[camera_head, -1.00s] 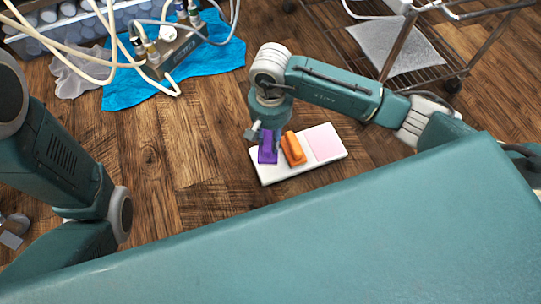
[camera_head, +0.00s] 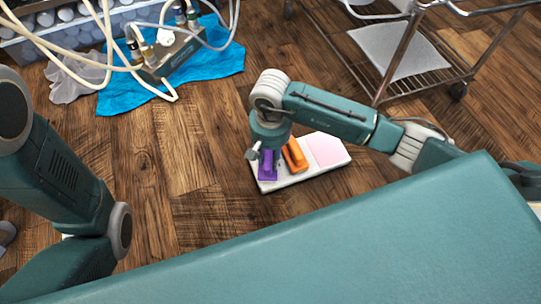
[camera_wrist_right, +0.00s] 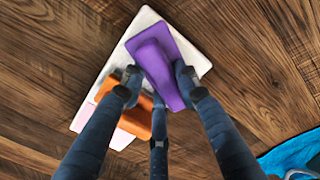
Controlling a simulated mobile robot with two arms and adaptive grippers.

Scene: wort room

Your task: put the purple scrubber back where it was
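The purple scrubber (camera_head: 267,165) is at the left end of a white tray (camera_head: 291,181) on the floor. My right gripper (camera_head: 262,150) is over it, pointing down. In the right wrist view, the fingers (camera_wrist_right: 160,82) are shut against both sides of the purple scrubber (camera_wrist_right: 157,62). I cannot tell whether its underside touches the tray. An orange scrubber (camera_head: 294,155) sits beside it, with a pink pad (camera_head: 328,150) to the right. The orange one is partly behind a finger in the wrist view. My left arm shows at the left, but its gripper is out of view.
A blue cloth (camera_head: 215,62) with a grey box (camera_head: 168,55) and hoses lies at the upper left. A metal wire cart (camera_head: 425,70) stands at the upper right. Wooden floor left of the tray is clear.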

